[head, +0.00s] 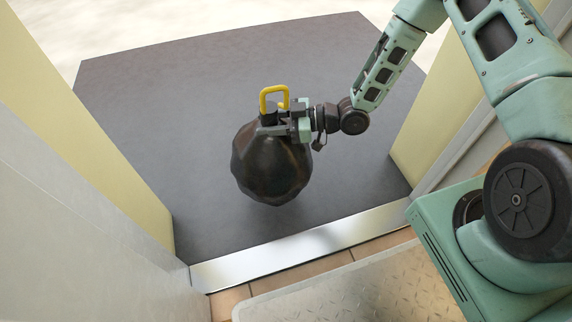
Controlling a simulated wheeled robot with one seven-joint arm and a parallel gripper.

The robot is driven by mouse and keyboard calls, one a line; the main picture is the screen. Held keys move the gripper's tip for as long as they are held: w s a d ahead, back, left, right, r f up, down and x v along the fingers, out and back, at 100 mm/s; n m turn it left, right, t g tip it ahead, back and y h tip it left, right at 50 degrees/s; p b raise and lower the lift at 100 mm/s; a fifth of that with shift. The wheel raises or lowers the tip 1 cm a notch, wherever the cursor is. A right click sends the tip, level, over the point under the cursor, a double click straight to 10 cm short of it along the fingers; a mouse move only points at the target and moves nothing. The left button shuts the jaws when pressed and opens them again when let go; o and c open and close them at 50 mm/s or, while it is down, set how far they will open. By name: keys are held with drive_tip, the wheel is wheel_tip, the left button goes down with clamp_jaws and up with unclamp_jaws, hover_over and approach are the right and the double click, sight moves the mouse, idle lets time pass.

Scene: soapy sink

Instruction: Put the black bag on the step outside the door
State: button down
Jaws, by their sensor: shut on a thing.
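The black bag (271,168) is a dark, round, faceted sack with a yellow loop handle (271,94) at its top. My gripper (275,129) is shut on the neck of the bag, just below the yellow handle, coming in from the right. The bag hangs upright over the dark grey step (150,110), past the metal door sill (300,244). I cannot tell for certain whether its underside touches the step. The doorway is open.
Pale yellow door jambs stand at the left (100,150) and right (425,125) of the opening. Inside are brown floor tiles (318,266) and a metal tread plate (365,290). The step has free room left of and behind the bag.

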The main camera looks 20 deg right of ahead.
wheel_tip(320, 180, down, 9)
drive_tip(key=b, duration=0.5)
drive_tip(key=shift+f, duration=0.2)
drive_tip(key=shift+f+b, duration=0.2)
drive_tip(key=shift+b, duration=0.15)
drive_tip(key=c, duration=0.9)
unclamp_jaws()
drive_tip(key=shift+f, duration=0.1)
drive_tip(key=shift+o, duration=0.2)
drive_tip(key=p+v, duration=0.2)
drive_tip(key=v, duration=0.2)
drive_tip(key=p+v, duration=0.2)
drive_tip(key=v, duration=0.2)
drive_tip(key=p+v, duration=0.2)
drive_tip(key=v, duration=0.2)
drive_tip(key=shift+r, duration=0.25)
